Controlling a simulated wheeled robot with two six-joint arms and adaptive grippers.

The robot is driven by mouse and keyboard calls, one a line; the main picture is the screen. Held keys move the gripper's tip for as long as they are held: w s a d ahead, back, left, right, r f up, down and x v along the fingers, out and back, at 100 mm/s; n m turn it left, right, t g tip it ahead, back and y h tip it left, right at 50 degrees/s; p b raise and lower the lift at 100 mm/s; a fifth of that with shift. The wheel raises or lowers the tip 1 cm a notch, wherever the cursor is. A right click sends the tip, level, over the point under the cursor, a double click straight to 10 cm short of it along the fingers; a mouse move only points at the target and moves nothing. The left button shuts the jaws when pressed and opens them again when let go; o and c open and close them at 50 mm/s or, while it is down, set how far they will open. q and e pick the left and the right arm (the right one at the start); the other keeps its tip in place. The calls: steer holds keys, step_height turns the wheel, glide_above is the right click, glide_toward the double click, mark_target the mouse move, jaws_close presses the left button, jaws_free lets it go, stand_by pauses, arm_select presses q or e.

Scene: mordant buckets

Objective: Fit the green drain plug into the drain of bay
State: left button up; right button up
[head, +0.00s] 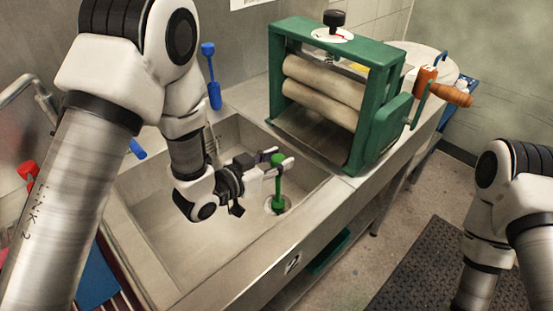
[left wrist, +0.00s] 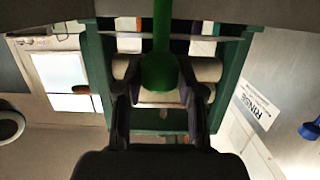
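The green drain plug (head: 278,184) is an upright green stem with a rounded knob on top. My left gripper (head: 277,164) is shut on the plug near its knob, with a finger on each side. In the left wrist view the plug's knob (left wrist: 159,72) sits between the two dark fingers (left wrist: 160,92). The drain (head: 287,205) is a pale ring in the sink floor. The plug's lower end is at the drain opening; I cannot tell whether it is seated. My right gripper is out of view; only my right arm shows at the right edge.
The steel sink bay (head: 160,245) surrounds the left gripper. A green roller mangle (head: 362,105) with an orange crank handle (head: 450,93) stands behind and right. A blue plug (head: 212,85) is at the back ledge. A number 2 label (head: 293,263) marks the sink front.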

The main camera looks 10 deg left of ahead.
arm_select(q)
steer(key=shift+o, duration=0.7)
steer(key=shift+r, duration=0.1)
steer(key=shift+r, duration=0.1)
steer(key=b+v, duration=0.1)
steer(key=v, duration=0.4)
steer(key=shift+s+a, duration=0.2)
steer(key=shift+a, duration=0.05)
steer(key=p+v, duration=0.6)
steer(key=p, duration=0.2)
steer(key=shift+s, duration=0.25)
